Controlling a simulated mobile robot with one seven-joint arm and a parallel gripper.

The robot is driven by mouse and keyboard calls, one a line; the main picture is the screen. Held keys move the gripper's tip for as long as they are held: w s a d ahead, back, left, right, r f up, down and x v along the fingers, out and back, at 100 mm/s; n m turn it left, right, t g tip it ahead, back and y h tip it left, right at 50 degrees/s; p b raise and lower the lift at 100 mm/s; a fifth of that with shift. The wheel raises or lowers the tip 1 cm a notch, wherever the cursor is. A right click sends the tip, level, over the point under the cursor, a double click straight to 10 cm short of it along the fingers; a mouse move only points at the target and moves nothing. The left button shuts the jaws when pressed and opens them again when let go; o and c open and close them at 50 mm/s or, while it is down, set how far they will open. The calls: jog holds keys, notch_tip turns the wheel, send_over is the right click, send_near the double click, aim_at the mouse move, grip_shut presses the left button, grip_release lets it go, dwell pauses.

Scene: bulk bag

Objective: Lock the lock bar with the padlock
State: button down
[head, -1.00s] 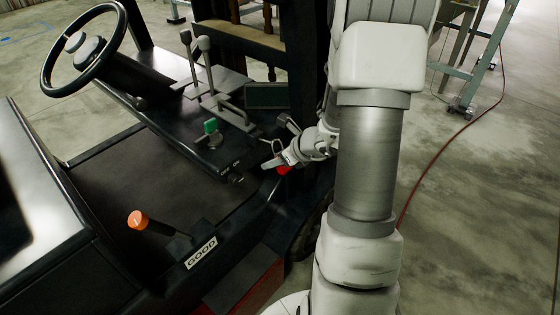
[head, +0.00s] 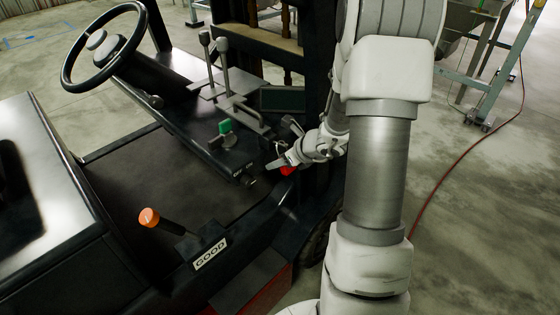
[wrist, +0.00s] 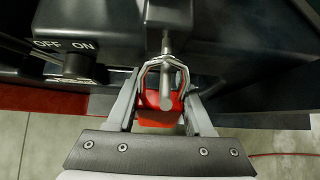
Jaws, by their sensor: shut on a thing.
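The red padlock (wrist: 158,108) is between the two fingers of my gripper (wrist: 162,112) in the wrist view, and the gripper is shut on it. Its metal shackle (wrist: 148,68) points up toward the dark machine. A grey rod (wrist: 166,46), which looks like the lock bar, comes out of a dark block and overlaps the shackle loop. I cannot tell whether the rod passes through the shackle or lies in front of it. In the head view, my gripper (head: 288,160) is beside the console edge, with a bit of the red padlock (head: 288,171) below it.
An OFF/ON knob (wrist: 78,68) is just left of the rod. The console carries a green knob (head: 225,126), levers (head: 224,62) and a steering wheel (head: 105,45). An orange-tipped lever (head: 149,217) stands near the front. Open floor (head: 480,220) lies to the right.

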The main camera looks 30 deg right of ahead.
dwell(0.4)
jog(key=shift+c, duration=1)
grip_release()
jog(key=p+v, duration=0.4)
jog(key=v, duration=1.3)
jog(key=shift+s, duration=0.25)
